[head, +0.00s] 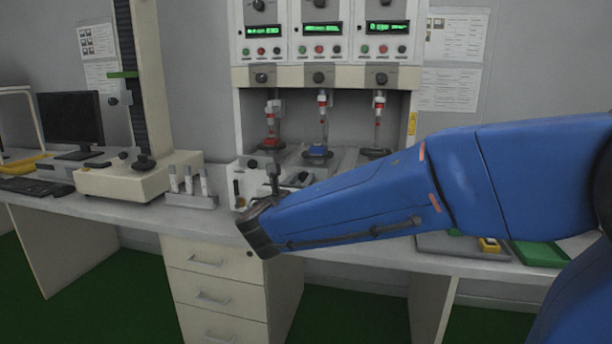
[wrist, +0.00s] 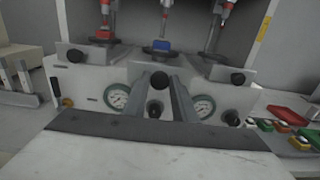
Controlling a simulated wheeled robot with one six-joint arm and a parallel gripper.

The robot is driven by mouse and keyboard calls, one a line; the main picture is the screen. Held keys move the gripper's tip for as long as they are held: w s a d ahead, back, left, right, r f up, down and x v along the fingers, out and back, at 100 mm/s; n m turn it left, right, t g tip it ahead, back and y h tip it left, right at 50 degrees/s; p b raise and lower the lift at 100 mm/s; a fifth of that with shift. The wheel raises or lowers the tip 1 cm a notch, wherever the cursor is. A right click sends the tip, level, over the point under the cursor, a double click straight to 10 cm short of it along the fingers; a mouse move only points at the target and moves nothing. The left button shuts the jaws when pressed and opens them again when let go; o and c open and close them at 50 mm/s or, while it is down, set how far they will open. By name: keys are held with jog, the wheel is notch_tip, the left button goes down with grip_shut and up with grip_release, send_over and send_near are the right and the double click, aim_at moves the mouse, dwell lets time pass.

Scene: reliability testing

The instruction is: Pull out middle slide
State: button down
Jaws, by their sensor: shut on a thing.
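The middle slide (wrist: 160,59) bears a blue piece (wrist: 161,46) and has a round black knob (wrist: 160,80) at its front. My gripper (wrist: 161,79) has its two grey fingers closed on this knob, one on each side. In the head view my gripper (head: 273,178) is in front of the machine's lower housing, and my blue arm hides much of that housing. The middle slide's blue piece also shows in the head view (head: 317,152), under the middle plunger. How far the slide is out is hard to tell.
The left slide (wrist: 90,58) with a red piece and the right slide (wrist: 218,68) flank it closely, each with a black knob. Gauges (wrist: 117,97) and lower knobs sit just below. A small rack (head: 190,200) stands at left; coloured trays (head: 540,254) lie at right.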

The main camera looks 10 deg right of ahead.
jog(key=v, duration=0.7)
jog(key=shift+s+a, duration=0.15)
jog(key=shift+s, duration=0.05)
jog(key=c, duration=1.5)
grip_release()
jog(key=shift+v, duration=8.7)
